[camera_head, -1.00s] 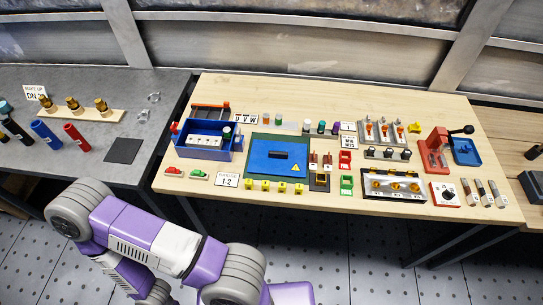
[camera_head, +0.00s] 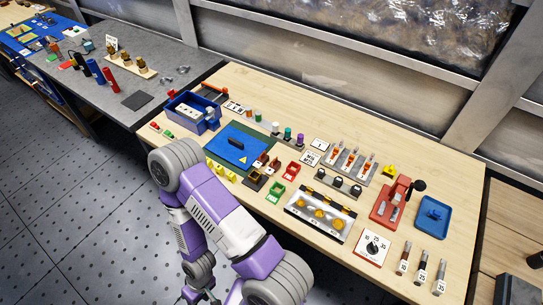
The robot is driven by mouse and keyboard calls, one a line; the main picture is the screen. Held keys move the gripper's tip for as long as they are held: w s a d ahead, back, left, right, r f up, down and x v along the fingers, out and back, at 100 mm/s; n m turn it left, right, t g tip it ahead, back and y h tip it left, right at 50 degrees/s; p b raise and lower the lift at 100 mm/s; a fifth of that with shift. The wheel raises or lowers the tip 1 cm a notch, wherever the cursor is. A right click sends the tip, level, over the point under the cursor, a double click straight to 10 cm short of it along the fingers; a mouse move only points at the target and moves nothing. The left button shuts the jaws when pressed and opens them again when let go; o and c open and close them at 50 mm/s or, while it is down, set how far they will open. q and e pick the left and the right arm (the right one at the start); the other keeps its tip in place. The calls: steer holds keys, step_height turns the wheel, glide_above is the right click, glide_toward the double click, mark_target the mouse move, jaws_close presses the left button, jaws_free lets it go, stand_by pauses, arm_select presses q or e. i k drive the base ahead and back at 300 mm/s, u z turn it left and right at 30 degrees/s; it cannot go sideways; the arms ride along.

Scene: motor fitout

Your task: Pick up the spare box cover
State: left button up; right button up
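The spare box cover looks to be the flat blue plate (camera_head: 228,152) with a dark raised handle and a yellow warning triangle. It lies flat on a dark green mat (camera_head: 272,147) on the wooden bench, left of its middle. A purple and white arm of mine stands in front of the bench and covers part of its front edge. Nothing is touching the blue plate.
A blue open box (camera_head: 181,113) with white terminals stands left of the mat. Yellow clips (camera_head: 221,171), green and red trays (camera_head: 275,193) and a lamp panel (camera_head: 321,214) lie nearby. A red press (camera_head: 391,203) and blue tray (camera_head: 432,215) stand right. A grey bench (camera_head: 150,83) adjoins at left.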

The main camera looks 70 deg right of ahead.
mark_target(242, 150)
steer(key=z, duration=0.05)
steer(key=k, duration=0.1)
steer(key=z, duration=1.15)
